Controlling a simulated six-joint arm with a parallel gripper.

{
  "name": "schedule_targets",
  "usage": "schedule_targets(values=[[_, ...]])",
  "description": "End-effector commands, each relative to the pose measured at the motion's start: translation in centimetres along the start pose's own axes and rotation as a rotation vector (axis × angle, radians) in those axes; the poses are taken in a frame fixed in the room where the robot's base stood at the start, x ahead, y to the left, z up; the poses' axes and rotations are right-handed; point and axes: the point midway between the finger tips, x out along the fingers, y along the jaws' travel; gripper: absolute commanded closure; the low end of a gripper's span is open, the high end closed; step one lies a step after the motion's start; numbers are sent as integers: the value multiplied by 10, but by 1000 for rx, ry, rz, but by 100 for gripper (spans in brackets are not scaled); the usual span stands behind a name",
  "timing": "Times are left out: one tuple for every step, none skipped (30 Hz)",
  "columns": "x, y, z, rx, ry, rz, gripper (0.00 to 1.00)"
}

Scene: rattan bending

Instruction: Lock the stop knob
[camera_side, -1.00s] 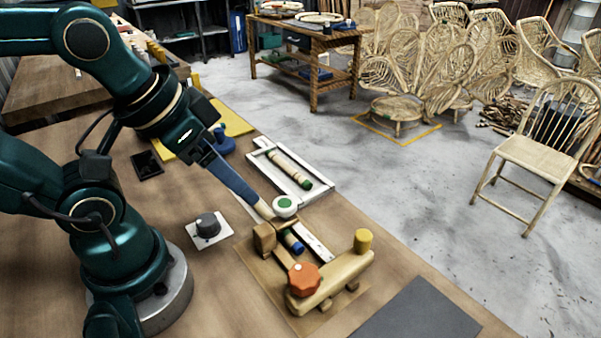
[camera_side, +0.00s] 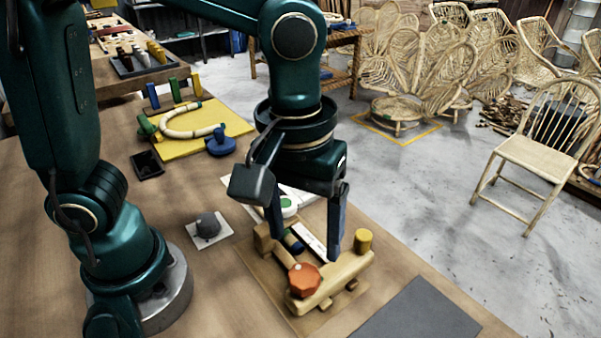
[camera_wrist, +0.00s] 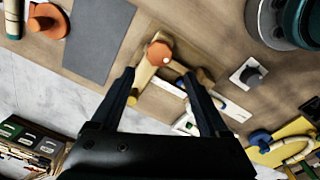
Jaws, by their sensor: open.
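The orange lobed knob (camera_side: 305,279) sits on the wooden bending jig (camera_side: 335,283), near its front end; I take it as the stop knob. It also shows in the wrist view (camera_wrist: 158,54), ahead of and between the fingers. My gripper (camera_side: 306,246) is open and empty, its blue fingers pointing down over the jig, behind the orange knob in the side view. The fingers appear apart from the knob. A white disc with a green top (camera_side: 289,205) is partly hidden by the left finger. Whether the knob is locked cannot be told.
A yellow peg (camera_side: 363,241) stands on the jig's right end. A grey knob on a white plate (camera_side: 208,228) lies to the left. A dark grey mat (camera_side: 420,312) lies front right. A yellow board (camera_side: 235,123) holds a bent rattan piece farther back.

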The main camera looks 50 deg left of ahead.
Motion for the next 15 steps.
schedule_targets(values=[[6,3,5,26,-14,-18,21],[9,4,8,36,-20,-27,21],[12,4,10,47,-27,-36,21],[14,4,12,54,-31,-41,21],[15,4,13,58,-32,-43,21],[18,4,14,61,-33,-44,21],[21,4,14,62,-32,-43,21],[24,4,14,61,-33,-44,21],[29,4,14,61,-33,-44,21],[33,3,14,61,-33,-44,21],[37,3,15,60,-33,-45,21],[42,2,15,60,-33,-45,21],[46,2,15,60,-33,-44,21],[49,2,15,60,-33,-44,21],[53,2,15,60,-33,-44,21]])
